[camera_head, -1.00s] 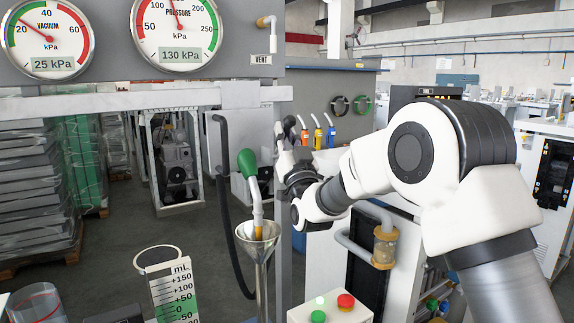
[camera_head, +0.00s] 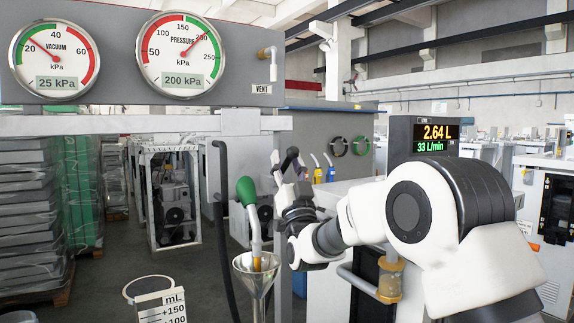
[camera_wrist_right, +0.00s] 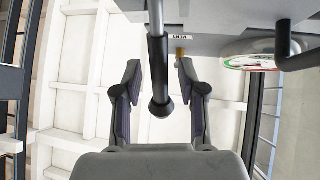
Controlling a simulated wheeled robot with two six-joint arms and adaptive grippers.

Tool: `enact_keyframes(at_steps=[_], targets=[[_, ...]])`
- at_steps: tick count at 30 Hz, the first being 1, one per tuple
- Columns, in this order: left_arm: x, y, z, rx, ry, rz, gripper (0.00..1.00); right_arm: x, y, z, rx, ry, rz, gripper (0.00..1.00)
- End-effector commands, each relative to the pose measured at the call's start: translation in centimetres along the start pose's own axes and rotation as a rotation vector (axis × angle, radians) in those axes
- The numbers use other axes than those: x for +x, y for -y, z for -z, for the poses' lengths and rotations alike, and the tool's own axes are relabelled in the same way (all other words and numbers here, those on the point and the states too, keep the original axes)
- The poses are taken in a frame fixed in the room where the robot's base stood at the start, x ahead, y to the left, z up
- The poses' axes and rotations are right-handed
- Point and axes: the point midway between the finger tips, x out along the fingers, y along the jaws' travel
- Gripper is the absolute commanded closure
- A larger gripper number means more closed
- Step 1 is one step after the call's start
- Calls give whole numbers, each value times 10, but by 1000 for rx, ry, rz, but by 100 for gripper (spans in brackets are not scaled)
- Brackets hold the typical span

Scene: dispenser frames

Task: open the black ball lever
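In the right wrist view, a lever with a black ball (camera_wrist_right: 161,107) on the end of a dark rod reaches in from the top. My right gripper (camera_wrist_right: 160,78) is open, with one finger on each side of the lever. Gaps show between the ball and both fingers. In the head view my right gripper (camera_head: 284,162) is raised just right of the green-handled lever (camera_head: 246,190); I cannot make out the black ball there. My left gripper is not in view.
A metal funnel (camera_head: 255,267) stands below the green handle. A long black bar (camera_head: 221,165) hangs left of it. The vacuum gauge (camera_head: 52,58) reads 25 kPa and the pressure gauge (camera_head: 181,52) 200 kPa. A display (camera_head: 436,137) shows 2.64 L. A graduated vessel (camera_head: 160,308) is at the bottom.

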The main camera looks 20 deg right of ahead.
Motion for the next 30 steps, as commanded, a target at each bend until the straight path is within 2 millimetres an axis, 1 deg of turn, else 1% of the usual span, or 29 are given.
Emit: enact_keyframes(at_steps=[7, 10, 11, 14, 18, 22, 25, 27, 30], targets=[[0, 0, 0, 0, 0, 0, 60, -2, 0, -1, 0, 2, 0, 59], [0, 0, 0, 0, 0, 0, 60, -10, 0, -2, 0, 5, 0, 59], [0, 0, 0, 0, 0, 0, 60, -14, 0, -2, 0, 5, 0, 59], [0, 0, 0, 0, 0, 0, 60, -35, 0, -2, 0, 6, 0, 59], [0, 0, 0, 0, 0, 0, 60, -73, 0, -3, 0, 7, 0, 59], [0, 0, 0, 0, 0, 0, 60, -102, 0, -2, 0, 6, 0, 59], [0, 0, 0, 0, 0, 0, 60, -115, 0, -2, 0, 4, 0, 59], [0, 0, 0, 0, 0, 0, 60, -119, 0, -2, 0, 3, 0, 59], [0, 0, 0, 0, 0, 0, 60, -121, 0, -2, 0, 2, 0, 59]])
